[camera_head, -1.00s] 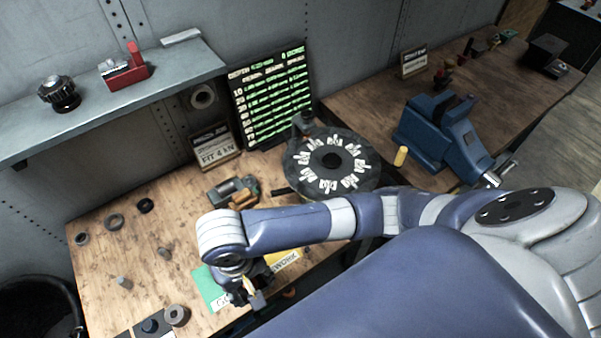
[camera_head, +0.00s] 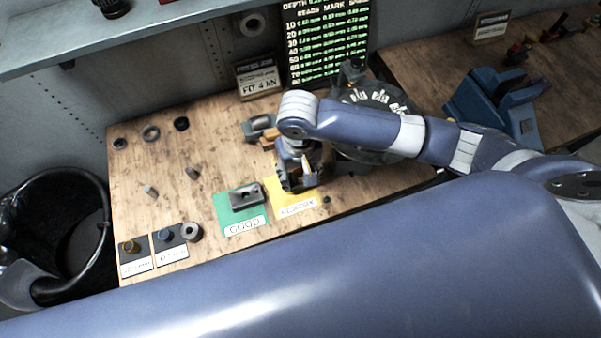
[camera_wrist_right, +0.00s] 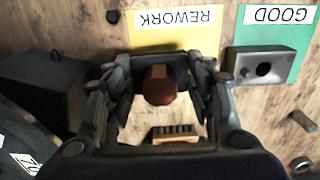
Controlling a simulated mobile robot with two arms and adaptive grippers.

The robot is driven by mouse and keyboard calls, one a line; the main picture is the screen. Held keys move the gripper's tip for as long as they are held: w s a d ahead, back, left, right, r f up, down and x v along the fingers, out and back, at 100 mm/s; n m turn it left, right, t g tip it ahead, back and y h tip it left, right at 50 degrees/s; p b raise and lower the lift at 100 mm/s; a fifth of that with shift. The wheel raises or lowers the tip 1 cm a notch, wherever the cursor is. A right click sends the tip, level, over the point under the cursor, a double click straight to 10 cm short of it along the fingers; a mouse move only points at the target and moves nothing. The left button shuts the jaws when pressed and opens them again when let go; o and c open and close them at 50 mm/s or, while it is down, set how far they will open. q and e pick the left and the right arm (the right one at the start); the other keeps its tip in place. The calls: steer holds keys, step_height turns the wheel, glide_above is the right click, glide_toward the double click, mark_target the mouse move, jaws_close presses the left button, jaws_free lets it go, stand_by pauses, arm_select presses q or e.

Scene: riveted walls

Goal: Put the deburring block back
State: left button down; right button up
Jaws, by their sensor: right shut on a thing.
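My right gripper (camera_head: 298,180) is over the yellow REWORK card (camera_head: 289,207), seen from above with its fingers pointing down. In the right wrist view its fingers (camera_wrist_right: 160,100) are shut on a small reddish-brown block (camera_wrist_right: 160,85), which I take for the deburring block. In the head view only a sliver of it (camera_head: 316,171) shows by the fingers. Whether it touches the table I cannot tell. A grey block with a hole (camera_head: 246,196) lies on the green GOOD card (camera_head: 244,222), left of the gripper.
A grey part with brown wood (camera_head: 262,130) lies behind the gripper, towards the wall. The dark round turntable (camera_head: 372,108) is close on the right. Small pins and rings stand at left; a black bin (camera_head: 70,225) is beside the table. The table's left middle is mostly free.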

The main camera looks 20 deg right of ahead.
mark_target(300, 179)
steer(key=shift+w+d, duration=0.2)
steer(key=shift+w, duration=0.1)
steer(key=shift+f, duration=0.25)
step_height(300, 179, down, 2)
steer(key=shift+f+p, duration=0.1)
steer(key=shift+p, duration=0.45)
steer(key=shift+f, duration=0.45)
steer(key=shift+f, duration=0.1)
steer(key=o, duration=1.5)
